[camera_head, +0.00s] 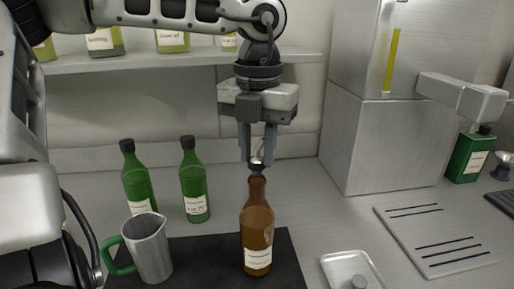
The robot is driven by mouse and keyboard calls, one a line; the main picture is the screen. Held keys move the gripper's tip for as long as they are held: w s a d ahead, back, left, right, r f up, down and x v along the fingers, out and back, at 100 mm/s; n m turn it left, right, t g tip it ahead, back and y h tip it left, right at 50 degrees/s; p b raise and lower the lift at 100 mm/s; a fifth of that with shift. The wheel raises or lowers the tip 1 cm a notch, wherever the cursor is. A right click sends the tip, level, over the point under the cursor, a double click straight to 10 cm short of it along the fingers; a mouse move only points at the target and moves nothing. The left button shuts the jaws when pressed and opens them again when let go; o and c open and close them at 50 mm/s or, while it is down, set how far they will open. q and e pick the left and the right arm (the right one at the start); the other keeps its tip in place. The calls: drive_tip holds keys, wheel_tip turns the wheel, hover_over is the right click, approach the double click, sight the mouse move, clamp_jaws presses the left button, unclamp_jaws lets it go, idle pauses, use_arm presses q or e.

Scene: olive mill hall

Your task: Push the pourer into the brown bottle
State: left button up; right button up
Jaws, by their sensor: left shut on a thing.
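The brown bottle (257,229) stands upright on a black mat (208,249) in the head view and has a pale label low on its front. My left gripper (258,160) points straight down over the bottle's mouth. It is shut on the pourer (257,167), a small dark and shiny piece between the fingertips. The pourer is at the bottle's mouth; I cannot tell how far it is in. My right gripper is not in view.
A metal jug (151,249) with a green handle stands left of the bottle. Two green bottles (195,182) stand behind it. A small white tray (348,268) and a slotted plate (440,238) lie to the right. A shelf (180,58) with labelled containers runs behind.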

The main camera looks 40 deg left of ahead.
use_arm(q)
drive_tip(key=shift+f+b, duration=0.25)
drive_tip(key=shift+b, duration=0.1)
idle(0.5)
drive_tip(key=shift+f+b, duration=0.85)
drive_tip(key=shift+b, duration=0.35)
idle(1.6)
drive_tip(key=shift+f, duration=0.2)
idle(0.4)
drive_tip(key=shift+b, duration=0.35)
drive_tip(key=o, duration=1)
drive_tip(key=shift+f, duration=0.1)
